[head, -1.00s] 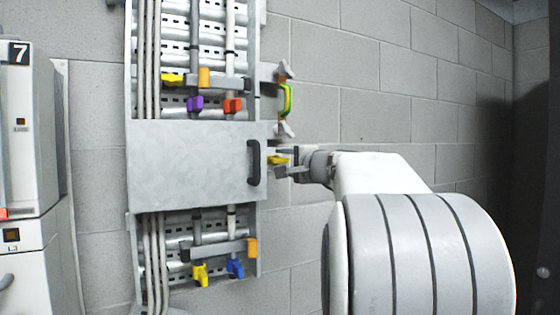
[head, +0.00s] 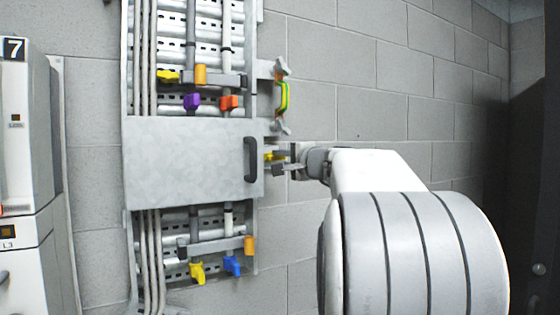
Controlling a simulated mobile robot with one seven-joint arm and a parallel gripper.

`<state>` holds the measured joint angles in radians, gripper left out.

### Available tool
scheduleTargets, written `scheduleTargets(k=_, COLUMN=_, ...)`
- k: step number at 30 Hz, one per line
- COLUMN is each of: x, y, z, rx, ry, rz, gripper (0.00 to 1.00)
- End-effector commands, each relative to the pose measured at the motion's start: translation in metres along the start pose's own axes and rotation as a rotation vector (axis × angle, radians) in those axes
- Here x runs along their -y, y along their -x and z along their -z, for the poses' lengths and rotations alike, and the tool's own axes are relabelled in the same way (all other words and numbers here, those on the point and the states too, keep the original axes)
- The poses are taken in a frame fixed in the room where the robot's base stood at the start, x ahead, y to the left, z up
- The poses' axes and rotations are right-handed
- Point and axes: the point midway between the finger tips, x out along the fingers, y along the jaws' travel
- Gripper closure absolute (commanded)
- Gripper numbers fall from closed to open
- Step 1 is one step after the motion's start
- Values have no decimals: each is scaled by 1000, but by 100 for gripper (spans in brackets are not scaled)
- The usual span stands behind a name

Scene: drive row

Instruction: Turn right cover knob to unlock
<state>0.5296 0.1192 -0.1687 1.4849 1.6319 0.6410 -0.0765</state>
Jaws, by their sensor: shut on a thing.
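The grey metal cover (head: 185,165) spans the middle of the wall rack and has a black handle (head: 251,159) near its right edge.
Yellow, orange, purple and red fittings sit on pipes above the cover (head: 192,101). Yellow, blue and orange ones sit below (head: 232,265). A green-yellow looped strap (head: 284,97) is close above my gripper. A cabinet marked 7 (head: 15,130) stands at left.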

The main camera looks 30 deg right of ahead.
Motion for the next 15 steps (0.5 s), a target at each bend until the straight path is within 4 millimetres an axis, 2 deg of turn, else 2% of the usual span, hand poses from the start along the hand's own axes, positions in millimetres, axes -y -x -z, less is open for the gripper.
scheduleTargets(k=8, x=-6, y=0, z=0, rx=0, ry=147, rz=3, gripper=100)
scheduleTargets(k=15, x=-7, y=0, z=0, rx=-1, ry=364, rz=3, gripper=100)
